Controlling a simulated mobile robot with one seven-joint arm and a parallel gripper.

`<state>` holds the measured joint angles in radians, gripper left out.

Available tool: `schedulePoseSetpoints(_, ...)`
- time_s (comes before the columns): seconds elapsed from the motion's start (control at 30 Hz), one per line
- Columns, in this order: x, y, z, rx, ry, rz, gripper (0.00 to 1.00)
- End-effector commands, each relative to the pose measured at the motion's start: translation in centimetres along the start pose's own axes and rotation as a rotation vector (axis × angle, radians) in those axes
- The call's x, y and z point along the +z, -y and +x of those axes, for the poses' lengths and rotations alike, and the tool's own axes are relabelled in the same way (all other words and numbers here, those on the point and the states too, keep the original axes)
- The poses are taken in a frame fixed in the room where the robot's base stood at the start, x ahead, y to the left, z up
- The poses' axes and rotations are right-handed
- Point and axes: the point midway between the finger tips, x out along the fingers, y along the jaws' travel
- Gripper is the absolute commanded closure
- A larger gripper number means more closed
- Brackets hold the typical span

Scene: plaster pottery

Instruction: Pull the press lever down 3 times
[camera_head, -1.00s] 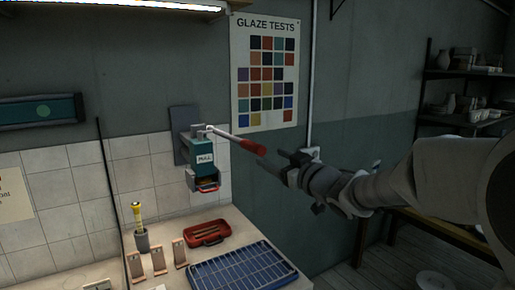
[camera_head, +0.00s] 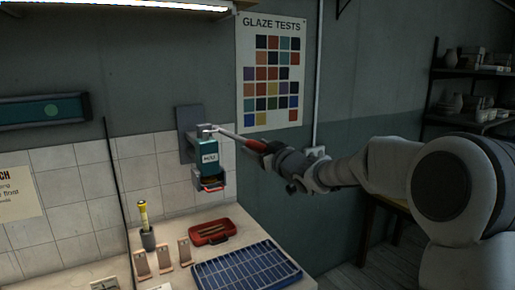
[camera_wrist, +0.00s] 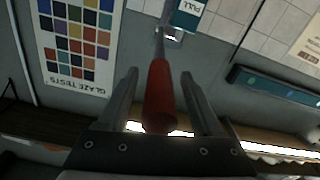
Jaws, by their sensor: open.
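The press (camera_head: 207,155) is a teal wall-mounted unit marked PULL, left of the glaze chart. Its lever (camera_head: 233,136) sticks out to the right as a grey rod ending in a red handle, sloping slightly down. My gripper (camera_head: 268,150) is at the red handle's end. In the wrist view my gripper (camera_wrist: 158,88) is open, with one finger on each side of the red handle (camera_wrist: 160,95). Gaps show between the handle and both fingers. The press's teal body (camera_wrist: 188,14) shows at the top of the wrist view.
Below the press, the bench holds a red tray (camera_head: 212,240), a blue rack (camera_head: 245,268), several small upright blocks and a cup (camera_head: 148,240) with a yellow-handled tool. The glaze tests chart (camera_head: 271,70) hangs on the wall behind the handle. Shelves (camera_head: 465,123) stand at the far right.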

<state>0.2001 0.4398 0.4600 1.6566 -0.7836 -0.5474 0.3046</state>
Motion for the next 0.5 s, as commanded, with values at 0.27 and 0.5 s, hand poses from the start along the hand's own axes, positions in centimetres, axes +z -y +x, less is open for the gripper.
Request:
schedulePoseSetpoints(0.27, -0.02, 0.00, -0.03, 0.000, 0.000, 0.000, 0.69)
schedulePoseSetpoints(0.5, -0.03, 0.02, -0.04, 0.000, 0.000, 0.000, 1.00)
